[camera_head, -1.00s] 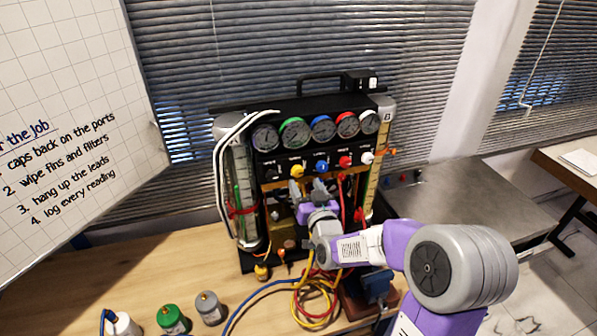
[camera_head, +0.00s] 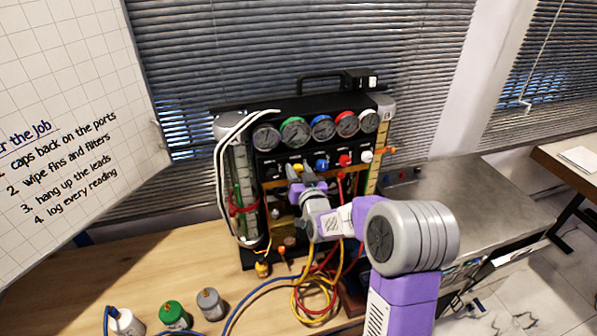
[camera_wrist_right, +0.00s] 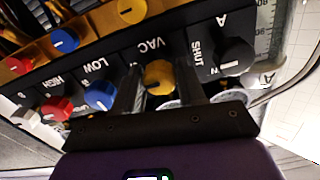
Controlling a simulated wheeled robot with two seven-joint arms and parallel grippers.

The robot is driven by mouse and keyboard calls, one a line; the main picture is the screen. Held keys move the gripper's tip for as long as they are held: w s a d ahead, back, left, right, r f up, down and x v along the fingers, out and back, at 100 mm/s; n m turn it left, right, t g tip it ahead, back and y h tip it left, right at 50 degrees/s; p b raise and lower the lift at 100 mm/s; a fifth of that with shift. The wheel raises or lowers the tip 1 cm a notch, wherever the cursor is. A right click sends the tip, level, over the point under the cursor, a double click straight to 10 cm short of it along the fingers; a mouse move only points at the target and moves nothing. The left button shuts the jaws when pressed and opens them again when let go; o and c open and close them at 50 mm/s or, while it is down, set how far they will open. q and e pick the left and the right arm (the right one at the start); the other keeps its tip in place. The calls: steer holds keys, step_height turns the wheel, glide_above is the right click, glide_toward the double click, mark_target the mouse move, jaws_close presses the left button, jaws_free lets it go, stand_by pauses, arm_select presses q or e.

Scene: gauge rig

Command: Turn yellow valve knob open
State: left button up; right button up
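The yellow valve knob (camera_head: 298,168) is in the row of knobs below the gauges on the black gauge panel. In the right wrist view the knob (camera_wrist_right: 159,77), by the label VAC, sits between the two fingers of my right gripper (camera_wrist_right: 159,88). The fingers stand one on each side of it, with small gaps visible, so the gripper looks open around the knob. In the head view my right gripper (camera_head: 303,175) is in front of the panel at the yellow knob and partly covers the knob row. My left gripper is not in view.
A black knob (camera_wrist_right: 236,56) and a blue knob (camera_wrist_right: 101,95) flank the yellow one closely. A red knob (camera_head: 345,160) and a white knob (camera_head: 367,156) are farther right. Coiled hoses (camera_head: 315,297) lie below the panel; several small canisters stand at the bench's front left.

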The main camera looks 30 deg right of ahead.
steer(key=c, duration=0.6)
steer(key=shift+f+n+b, duration=0.15)
steer(key=shift+n+b, duration=1.6)
steer(key=shift+n, duration=0.05)
steer(key=n+b, duration=0.1)
steer(key=n, duration=0.2)
steer(key=shift+n+b, duration=0.3)
steer(key=shift+b, duration=0.1)
steer(key=n, duration=0.4)
steer(key=shift+b, duration=0.4)
steer(key=n, duration=0.3)
steer(key=shift+n, duration=2)
